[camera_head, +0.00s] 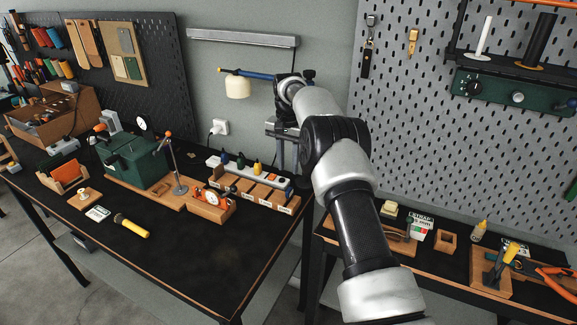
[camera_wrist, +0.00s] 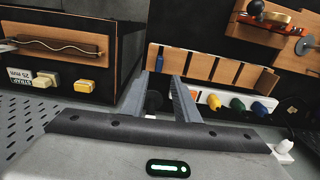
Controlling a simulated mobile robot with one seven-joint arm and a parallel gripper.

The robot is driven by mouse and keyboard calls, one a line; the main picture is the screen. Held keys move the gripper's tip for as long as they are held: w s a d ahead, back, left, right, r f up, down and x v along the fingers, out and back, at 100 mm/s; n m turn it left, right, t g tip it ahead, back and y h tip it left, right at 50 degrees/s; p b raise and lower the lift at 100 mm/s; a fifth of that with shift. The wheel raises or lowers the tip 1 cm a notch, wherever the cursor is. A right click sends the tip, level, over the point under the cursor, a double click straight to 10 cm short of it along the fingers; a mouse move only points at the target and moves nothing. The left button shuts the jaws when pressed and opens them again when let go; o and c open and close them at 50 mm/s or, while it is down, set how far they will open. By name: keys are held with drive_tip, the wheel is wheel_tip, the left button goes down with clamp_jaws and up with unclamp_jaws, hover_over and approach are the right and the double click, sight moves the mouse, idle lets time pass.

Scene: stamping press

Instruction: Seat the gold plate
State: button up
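I cannot make out a gold plate for certain in either view. The green stamping press (camera_head: 137,162) stands on a wooden base on the left table, with a lever ending in an orange knob at its right. My gripper (camera_head: 291,166) points down near the right end of the wooden slotted rack (camera_head: 262,194), by the wall. In the wrist view my gripper (camera_wrist: 168,68) shows two grey fingers apart, with no held thing visible between them.
A yellow-handled tool (camera_head: 132,227) lies on the table (camera_head: 215,265), whose front right is clear. A gap separates the right bench (camera_head: 440,262).

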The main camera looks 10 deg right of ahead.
sight(289, 189)
drive_tip(key=shift+w+d+f, duration=0.1)
drive_tip(key=shift+d+f, duration=0.05)
drive_tip(key=shift+f, duration=1.6)
wheel_tip(289, 189, down, 7)
drive_tip(key=b, duration=0.4)
drive_tip(key=shift+f, duration=0.2)
drive_tip(key=shift+r, duration=0.4)
drive_tip(key=c, duration=0.3)
clamp_jaws()
